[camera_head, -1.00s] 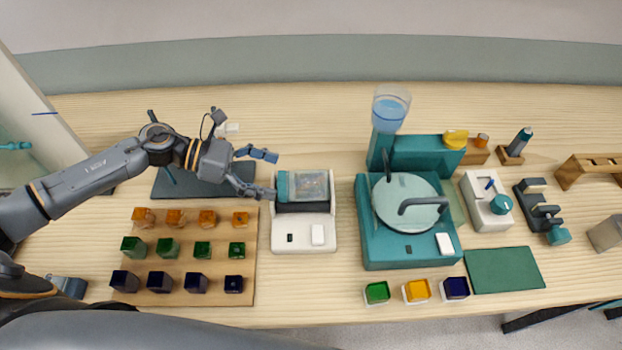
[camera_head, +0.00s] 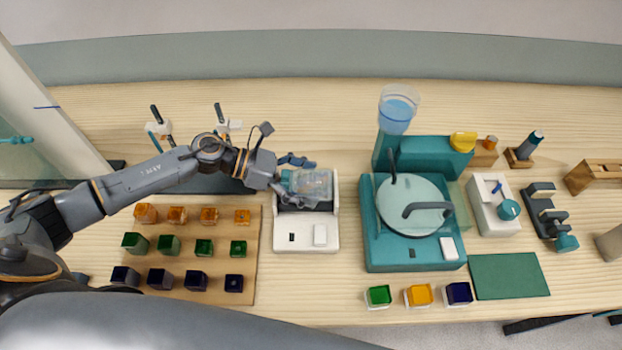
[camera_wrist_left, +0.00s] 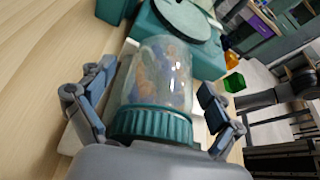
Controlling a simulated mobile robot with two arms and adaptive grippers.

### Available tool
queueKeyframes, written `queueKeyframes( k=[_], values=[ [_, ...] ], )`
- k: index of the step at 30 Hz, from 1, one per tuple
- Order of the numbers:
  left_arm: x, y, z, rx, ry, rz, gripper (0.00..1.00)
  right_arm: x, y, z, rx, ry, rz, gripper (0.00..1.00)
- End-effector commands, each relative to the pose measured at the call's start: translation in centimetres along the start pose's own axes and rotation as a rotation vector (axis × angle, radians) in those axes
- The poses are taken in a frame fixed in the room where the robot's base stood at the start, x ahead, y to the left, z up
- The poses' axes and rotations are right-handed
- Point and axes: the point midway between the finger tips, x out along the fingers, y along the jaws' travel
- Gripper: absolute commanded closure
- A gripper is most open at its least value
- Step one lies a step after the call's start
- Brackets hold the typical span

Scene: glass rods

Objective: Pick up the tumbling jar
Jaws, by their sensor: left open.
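The tumbling jar (camera_head: 312,186) is a clear jar with a teal lid, lying on its side on the white tumbler base (camera_head: 306,239). It also shows in the left wrist view, its clear body (camera_wrist_left: 160,75) holding orange and blue bits and its ribbed teal lid (camera_wrist_left: 152,127) closest to my palm. My left gripper (camera_head: 288,178) is open at the jar's lid end. In the left wrist view the two fingers (camera_wrist_left: 155,100) stand on either side of the jar, with a visible gap on the right side. My right gripper is out of view.
A teal grinding machine (camera_head: 380,250) with a round disc stands right of the tumbler. A wooden board (camera_head: 220,282) with rows of coloured glass cubes lies in front of my left arm. Small colour trays (camera_head: 419,296) sit at the front edge. The wood behind the tumbler is clear.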

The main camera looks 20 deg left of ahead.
Motion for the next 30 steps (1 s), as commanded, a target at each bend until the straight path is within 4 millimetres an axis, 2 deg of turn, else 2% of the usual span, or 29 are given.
queueKeyframes(
  k=[8, 18, 19, 20, 30],
  values=[
    [0.35, 0.01, -0.11, 0.000, 0.001, 0.000, 0.10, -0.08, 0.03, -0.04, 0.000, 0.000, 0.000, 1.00],
    [0.33, 0.01, -0.09, 0.000, 0.001, 0.000, 0.79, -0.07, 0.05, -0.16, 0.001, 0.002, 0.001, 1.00],
    [0.31, 0.02, 0.03, 0.001, -0.001, 0.000, 0.80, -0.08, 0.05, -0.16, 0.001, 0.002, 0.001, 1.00],
    [0.31, 0.02, 0.03, 0.001, -0.001, 0.000, 0.87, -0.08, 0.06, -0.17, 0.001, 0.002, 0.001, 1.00],
    [0.07, -0.05, 0.52, 0.003, 0.000, 0.001, 0.87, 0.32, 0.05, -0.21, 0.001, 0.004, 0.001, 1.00]
  ],
)
